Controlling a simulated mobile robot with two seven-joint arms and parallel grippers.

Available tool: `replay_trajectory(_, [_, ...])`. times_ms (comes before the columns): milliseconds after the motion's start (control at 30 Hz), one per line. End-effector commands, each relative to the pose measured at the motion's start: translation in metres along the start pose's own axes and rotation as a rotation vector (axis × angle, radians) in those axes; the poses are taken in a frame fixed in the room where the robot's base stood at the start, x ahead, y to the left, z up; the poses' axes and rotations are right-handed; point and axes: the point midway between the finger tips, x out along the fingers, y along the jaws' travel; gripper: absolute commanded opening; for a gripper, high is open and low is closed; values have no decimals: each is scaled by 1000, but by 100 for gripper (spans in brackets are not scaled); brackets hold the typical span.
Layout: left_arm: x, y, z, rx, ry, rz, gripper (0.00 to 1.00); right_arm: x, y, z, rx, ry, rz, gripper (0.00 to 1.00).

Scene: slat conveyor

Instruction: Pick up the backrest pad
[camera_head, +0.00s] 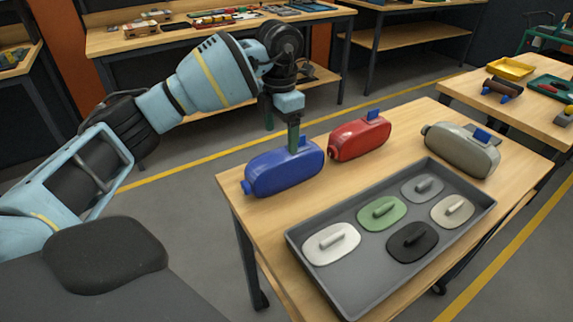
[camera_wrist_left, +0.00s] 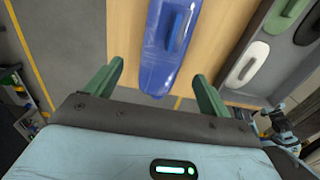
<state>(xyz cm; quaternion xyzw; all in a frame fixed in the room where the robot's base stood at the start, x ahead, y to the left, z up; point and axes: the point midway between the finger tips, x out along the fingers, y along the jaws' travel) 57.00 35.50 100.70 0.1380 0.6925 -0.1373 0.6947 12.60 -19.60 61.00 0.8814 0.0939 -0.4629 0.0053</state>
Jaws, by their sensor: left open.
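No label tells which piece is the backrest pad. A blue rounded padded piece (camera_head: 284,171) with a raised grip lies at the left end of the wooden table. A red one (camera_head: 360,139) and a grey-beige one with a blue grip (camera_head: 462,148) lie further right. My left gripper (camera_head: 294,148) is at the blue piece, fingers pointing down and partly overlapping it in the picture. In the left wrist view the gripper's green fingers (camera_wrist_left: 157,85) are apart, and the blue piece (camera_wrist_left: 168,45) lies ahead between them; contact cannot be told. My right gripper is not seen.
A grey tray (camera_head: 345,302) at the table's front holds several flat rounded plates with handles, including white (camera_head: 331,250), green (camera_head: 372,216) and black (camera_head: 405,250). A side table at the right holds a yellow tray (camera_head: 510,68). Workbenches stand behind.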

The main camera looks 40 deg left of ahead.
Motion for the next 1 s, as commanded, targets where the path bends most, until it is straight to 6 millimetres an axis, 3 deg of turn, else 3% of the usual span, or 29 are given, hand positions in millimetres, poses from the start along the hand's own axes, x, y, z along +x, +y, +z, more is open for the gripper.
replay_trajectory(133, [17,0,0,1,3,0,82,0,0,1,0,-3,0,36])
replay_trajectory(367, [24,-1,0,1,2,-1,82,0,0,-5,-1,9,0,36])
replay_trajectory(700, [66,-5,3,0,2,-1,82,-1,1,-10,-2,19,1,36])
replay_trajectory(1000, [71,-5,4,1,0,0,82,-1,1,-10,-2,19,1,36])
